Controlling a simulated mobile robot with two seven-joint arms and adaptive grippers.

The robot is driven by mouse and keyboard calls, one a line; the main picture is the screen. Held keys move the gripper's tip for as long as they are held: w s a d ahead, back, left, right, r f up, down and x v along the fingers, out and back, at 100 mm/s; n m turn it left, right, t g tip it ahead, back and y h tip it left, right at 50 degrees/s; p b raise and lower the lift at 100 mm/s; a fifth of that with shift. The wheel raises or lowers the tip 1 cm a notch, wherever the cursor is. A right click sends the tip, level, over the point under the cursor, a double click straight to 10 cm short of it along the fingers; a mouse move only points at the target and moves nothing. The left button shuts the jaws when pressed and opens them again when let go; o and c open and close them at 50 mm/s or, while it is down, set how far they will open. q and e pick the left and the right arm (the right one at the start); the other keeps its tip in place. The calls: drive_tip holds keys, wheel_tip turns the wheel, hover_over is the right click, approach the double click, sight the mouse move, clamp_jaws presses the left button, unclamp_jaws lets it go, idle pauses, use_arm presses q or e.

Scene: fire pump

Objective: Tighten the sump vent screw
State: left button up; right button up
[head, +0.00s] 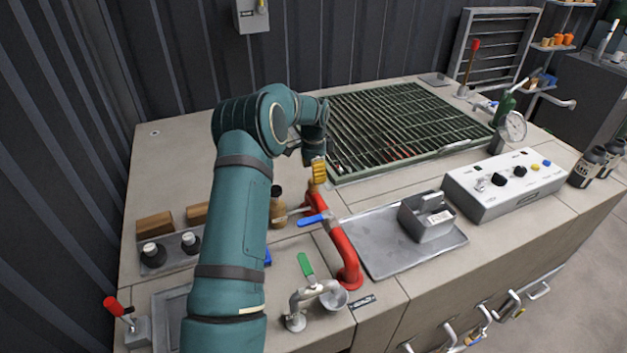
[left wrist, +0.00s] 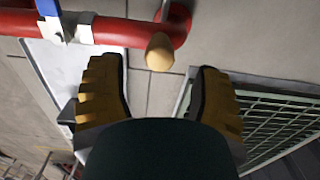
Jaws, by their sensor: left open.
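My left gripper (head: 319,170) hangs over the bench at the upper end of a red pipe (head: 347,258), near the grate. In the left wrist view the yellow fingers of my left gripper (left wrist: 158,72) are apart with nothing between them. A rounded tan knob (left wrist: 160,52) stands by the red pipe (left wrist: 115,32), just beyond the fingertip gap and apart from both fingers. It may be the sump vent screw; no label shows. In the head view I cannot make it out clearly beside the gripper. My right gripper is not in view.
A blue-handled valve (head: 315,219) sits on the pipe. A green grate (head: 480,131) lies behind. A grey tray (head: 378,266) holds a metal box (head: 428,226). A green-handled tap (head: 306,266) stands in front. A control box (head: 507,195) is at right. The back left bench is clear.

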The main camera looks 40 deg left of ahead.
use_arm(q)
wheel_tip(320, 180, up, 8)
drive_tip(key=shift+f, duration=0.2)
idle(0.6)
